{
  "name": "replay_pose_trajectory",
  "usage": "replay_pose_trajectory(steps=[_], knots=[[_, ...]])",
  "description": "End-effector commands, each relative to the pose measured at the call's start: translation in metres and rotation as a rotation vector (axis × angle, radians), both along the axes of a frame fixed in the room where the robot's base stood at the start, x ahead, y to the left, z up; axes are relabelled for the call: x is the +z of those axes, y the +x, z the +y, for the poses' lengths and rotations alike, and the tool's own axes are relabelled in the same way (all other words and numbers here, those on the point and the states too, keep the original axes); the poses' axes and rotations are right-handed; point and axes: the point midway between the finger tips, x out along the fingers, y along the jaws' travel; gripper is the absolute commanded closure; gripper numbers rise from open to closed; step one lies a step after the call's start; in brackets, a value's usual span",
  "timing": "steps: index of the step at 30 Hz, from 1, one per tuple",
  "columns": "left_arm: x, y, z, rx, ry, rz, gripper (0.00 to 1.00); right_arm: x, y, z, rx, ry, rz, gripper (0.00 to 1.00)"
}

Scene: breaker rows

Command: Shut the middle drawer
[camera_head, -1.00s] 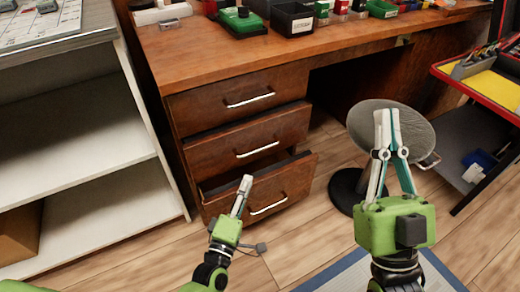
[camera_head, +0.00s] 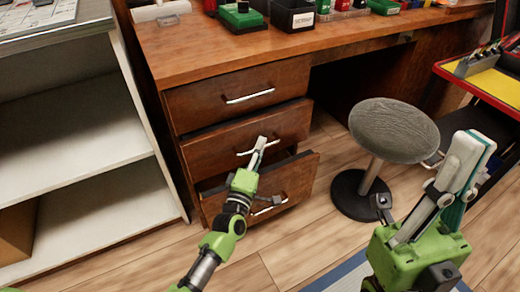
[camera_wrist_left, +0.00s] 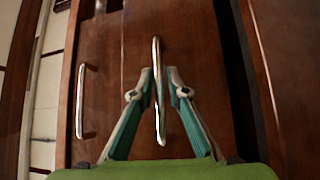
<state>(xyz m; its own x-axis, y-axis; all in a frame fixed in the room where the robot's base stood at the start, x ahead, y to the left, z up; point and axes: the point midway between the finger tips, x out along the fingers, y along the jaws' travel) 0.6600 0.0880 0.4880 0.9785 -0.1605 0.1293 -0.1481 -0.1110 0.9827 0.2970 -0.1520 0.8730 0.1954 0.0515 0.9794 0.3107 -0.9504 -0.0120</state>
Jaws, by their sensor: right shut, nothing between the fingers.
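The middle drawer (camera_head: 225,148) of the wooden desk stands slightly out, with a dark gap along its top edge. My left gripper (camera_head: 262,140) is at the light metal handle (camera_head: 243,153) of this drawer. In the left wrist view the handle (camera_wrist_left: 157,50) shows upright between my left fingertips (camera_wrist_left: 160,75). The fingers are a little apart on either side of it; I cannot tell whether they touch it. My right gripper (camera_head: 478,142) is shut and empty, raised at the right, away from the drawers.
The bottom drawer (camera_head: 298,175) stands out further, below my left gripper. The top drawer (camera_head: 215,102) is shut. A round stool (camera_head: 395,130) stands right of the drawers. A white shelf (camera_head: 75,130) is at the left. Wood floor lies open in front.

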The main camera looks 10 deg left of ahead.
Motion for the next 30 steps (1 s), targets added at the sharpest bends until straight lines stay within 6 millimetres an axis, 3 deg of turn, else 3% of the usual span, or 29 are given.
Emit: replay_pose_trajectory(steps=[8,10,17,24,30], knots=[[0.001,0.002,0.0,0.0,0.0,0.0,0.85,0.0,0.0,0.0,0.0,-0.001,0.002,1.0],[0.001,0.001,0.0,0.0,0.0,0.0,1.0,0.0,0.0,0.0,0.0,-0.001,0.002,1.0],[0.0,0.003,0.001,0.0,0.001,-0.001,1.0,-0.002,0.0,0.0,0.0,-0.001,0.002,1.0],[-0.001,0.032,0.022,0.0,0.004,-0.004,1.0,-0.016,0.0,0.0,0.0,-0.001,0.002,1.0],[0.001,0.037,0.027,0.001,0.001,0.001,1.0,-0.016,0.001,0.0,0.0,-0.002,0.005,1.0]])
